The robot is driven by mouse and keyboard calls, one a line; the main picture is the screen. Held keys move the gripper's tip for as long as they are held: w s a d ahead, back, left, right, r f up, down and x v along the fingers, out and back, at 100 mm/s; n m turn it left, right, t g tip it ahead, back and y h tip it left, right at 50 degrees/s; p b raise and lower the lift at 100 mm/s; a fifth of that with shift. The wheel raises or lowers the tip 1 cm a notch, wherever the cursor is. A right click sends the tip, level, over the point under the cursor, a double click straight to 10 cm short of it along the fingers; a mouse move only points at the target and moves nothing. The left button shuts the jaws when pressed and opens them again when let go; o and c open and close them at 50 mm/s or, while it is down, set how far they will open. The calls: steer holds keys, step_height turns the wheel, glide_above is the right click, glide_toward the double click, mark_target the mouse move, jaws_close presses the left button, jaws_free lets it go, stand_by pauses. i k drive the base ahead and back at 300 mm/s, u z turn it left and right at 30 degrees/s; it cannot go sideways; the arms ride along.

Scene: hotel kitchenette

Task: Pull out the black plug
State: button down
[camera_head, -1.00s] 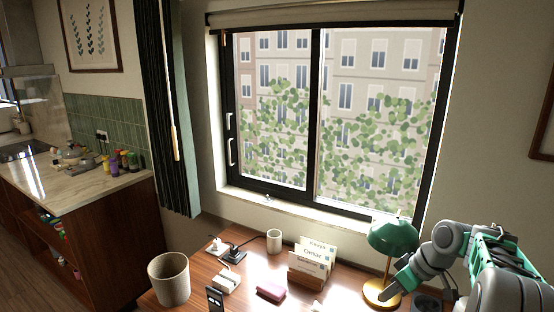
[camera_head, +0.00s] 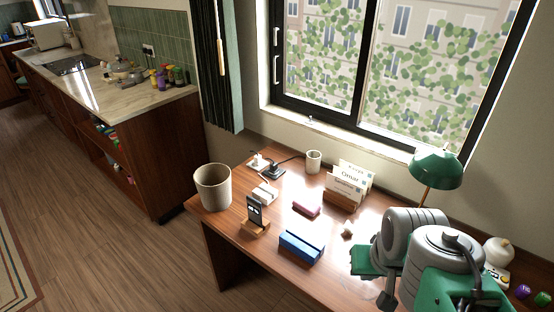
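The black plug (camera_head: 277,169) is at the back left of the wooden desk, with a black cord running from it toward the wall. It appears seated in a small black socket block, but it is too small to see the fit. A white plug (camera_head: 257,160) sits just left of it. My arm, grey and green, fills the lower right of the view over the desk. No clear pair of fingers shows; only a dark part that may be my gripper (camera_head: 388,297) shows below the arm. It is well right of the plug and apart from it.
Near the plug are a beige bin (camera_head: 213,187), a white cup (camera_head: 313,161), a white block (camera_head: 265,192), a phone on a stand (camera_head: 255,214) and a card holder (camera_head: 341,201). A pink item (camera_head: 306,208), blue block (camera_head: 301,247) and green lamp (camera_head: 437,168) lie toward my arm.

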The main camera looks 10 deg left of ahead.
mark_target(274, 169)
steer(key=z, duration=0.05)
steer(key=k, duration=0.65)
steer(key=u, duration=0.4)
steer(key=i, duration=0.4)
steer(key=u, duration=1.1)
steer(key=i, duration=1.55)
steer(key=z, duration=0.85)
steer(key=i, duration=0.5)
steer(key=z, duration=0.55)
